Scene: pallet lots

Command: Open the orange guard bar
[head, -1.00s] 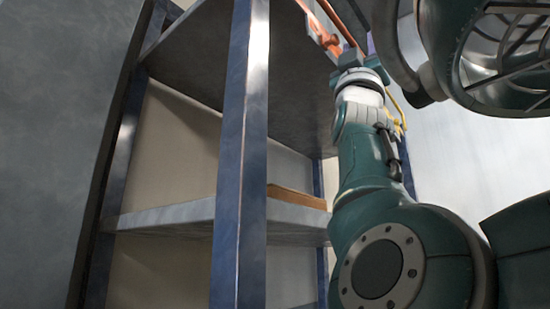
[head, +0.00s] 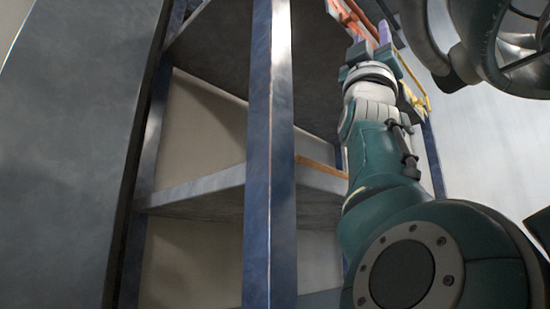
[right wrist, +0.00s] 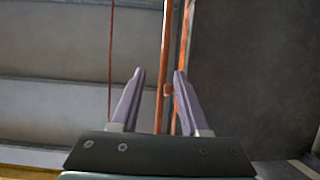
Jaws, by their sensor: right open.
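The orange guard bar (head: 354,14) shows at the top of the head view, partly cut off by the frame edge and partly behind my gripper. In the right wrist view, long orange rods (right wrist: 165,45) run upward, with a small orange knob between the fingers. My right gripper (head: 371,40) is raised at the bar. Its two purple fingers (right wrist: 160,85) are apart, one on each side of the nearer rod in the picture. I cannot tell whether either finger touches it. My left gripper is not in view.
A blue upright post (head: 269,150) stands in front of a grey shelf (head: 205,190), left of my right arm. A brown board edge (head: 320,167) shows on the shelf. A large dark grey panel (head: 80,150) fills the left side. Pale wall lies to the right.

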